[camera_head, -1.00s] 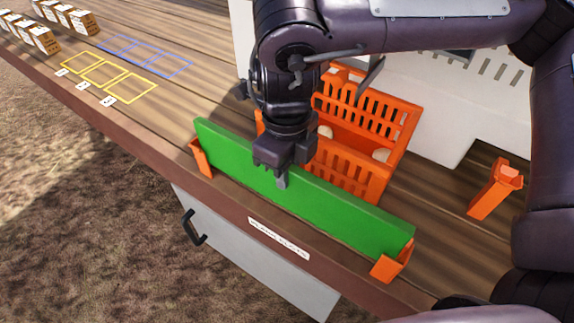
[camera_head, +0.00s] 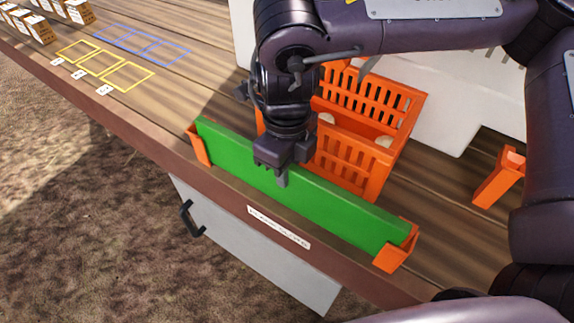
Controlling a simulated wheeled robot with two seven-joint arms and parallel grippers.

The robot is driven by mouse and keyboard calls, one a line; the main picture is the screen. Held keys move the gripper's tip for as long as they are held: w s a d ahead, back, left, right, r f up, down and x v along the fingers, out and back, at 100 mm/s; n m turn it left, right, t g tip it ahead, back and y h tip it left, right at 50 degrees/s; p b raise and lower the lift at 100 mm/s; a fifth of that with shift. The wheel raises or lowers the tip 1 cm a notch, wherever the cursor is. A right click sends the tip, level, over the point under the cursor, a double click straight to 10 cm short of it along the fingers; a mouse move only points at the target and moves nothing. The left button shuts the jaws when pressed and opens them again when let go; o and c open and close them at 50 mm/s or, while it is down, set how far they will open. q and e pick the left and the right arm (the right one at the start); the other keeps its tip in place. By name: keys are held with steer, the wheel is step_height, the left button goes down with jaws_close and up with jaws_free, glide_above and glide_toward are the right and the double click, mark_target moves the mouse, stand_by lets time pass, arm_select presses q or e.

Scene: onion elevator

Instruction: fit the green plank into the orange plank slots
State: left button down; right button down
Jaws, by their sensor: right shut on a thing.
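The long green plank (camera_head: 325,205) stands on edge along the front edge of the wooden table. Its left end is at the left orange slot (camera_head: 199,149), and its right end sits between the walls of the right orange slot (camera_head: 391,260). How deep each end sits cannot be told exactly. My right gripper (camera_head: 282,173) comes down from above and is shut on the plank's top edge, left of its middle. My left gripper is not in view.
An orange crate (camera_head: 345,165) with pale round things inside stands close behind the plank. Another orange slot piece (camera_head: 497,178) stands at the right. Small boxes (camera_head: 32,27) and yellow and blue outlines lie far left. A label (camera_head: 279,227) is on the table's front edge.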

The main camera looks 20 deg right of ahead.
steer(key=c, duration=1.3)
jaws_free()
steer(key=shift+o, duration=0.2)
